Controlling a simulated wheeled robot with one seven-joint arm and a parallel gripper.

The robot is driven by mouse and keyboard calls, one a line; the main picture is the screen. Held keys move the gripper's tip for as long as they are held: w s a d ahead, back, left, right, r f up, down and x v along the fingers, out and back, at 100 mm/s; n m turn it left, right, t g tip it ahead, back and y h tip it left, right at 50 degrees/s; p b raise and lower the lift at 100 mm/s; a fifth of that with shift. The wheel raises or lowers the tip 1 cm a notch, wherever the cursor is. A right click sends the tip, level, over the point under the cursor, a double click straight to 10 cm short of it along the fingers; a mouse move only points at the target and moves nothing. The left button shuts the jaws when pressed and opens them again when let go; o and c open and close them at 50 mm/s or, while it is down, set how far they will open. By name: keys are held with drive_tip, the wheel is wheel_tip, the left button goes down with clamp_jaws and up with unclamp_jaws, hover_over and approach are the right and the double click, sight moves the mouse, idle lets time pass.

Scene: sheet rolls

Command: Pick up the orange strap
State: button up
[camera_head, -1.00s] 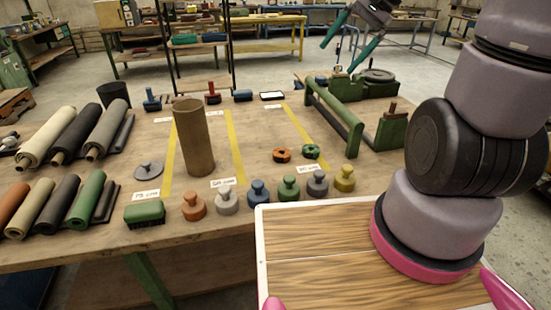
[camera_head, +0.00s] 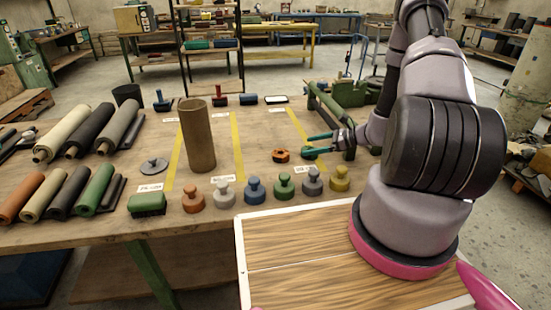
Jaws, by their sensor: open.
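The orange strap (camera_head: 281,155) is a small coiled ring with a dark centre, lying on the wooden bench. It is right of the tall brown cylinder and behind the row of knobbed stoppers. My gripper (camera_head: 305,146) is open, its teal fingers pointing left toward the orange strap from just right of it. The fingers look empty and apart from the strap; their height above the bench is hard to tell. The green strap beside the orange one is mostly hidden behind the lower finger.
The brown cylinder (camera_head: 198,138) stands upright to the left. Stoppers, including a green one (camera_head: 284,187), line the front of the bench. A green roller stand (camera_head: 335,118) is behind my gripper. Sheet rolls (camera_head: 92,193) lie at the left.

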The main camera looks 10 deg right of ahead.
wheel_tip(320, 180, down, 2)
drive_tip(key=shift+a+f+m+t, duration=0.1)
drive_tip(key=shift+f+m+t, duration=0.05)
drive_tip(key=shift+m+t, duration=0.15)
approach(281, 152)
drive_tip(key=shift+w+a+f, duration=0.3)
drive_tip(key=shift+a+f, duration=0.25)
drive_tip(key=shift+f, duration=0.05)
drive_tip(key=shift+w+a+f, duration=0.25)
drive_tip(key=shift+a+f, duration=0.3)
drive_tip(key=shift+a+r+x, duration=0.1)
drive_tip(key=shift+r+x, duration=0.05)
drive_tip(key=shift+x, duration=0.75)
drive_tip(key=shift+a+r+x, duration=0.1)
drive_tip(key=shift+r+x, duration=0.05)
drive_tip(key=shift+x, duration=0.75)
drive_tip(key=shift+r+x, duration=0.2)
drive_tip(key=shift+x, duration=0.7)
drive_tip(key=c, duration=1.1)
drive_tip(key=shift+r, duration=0.1)
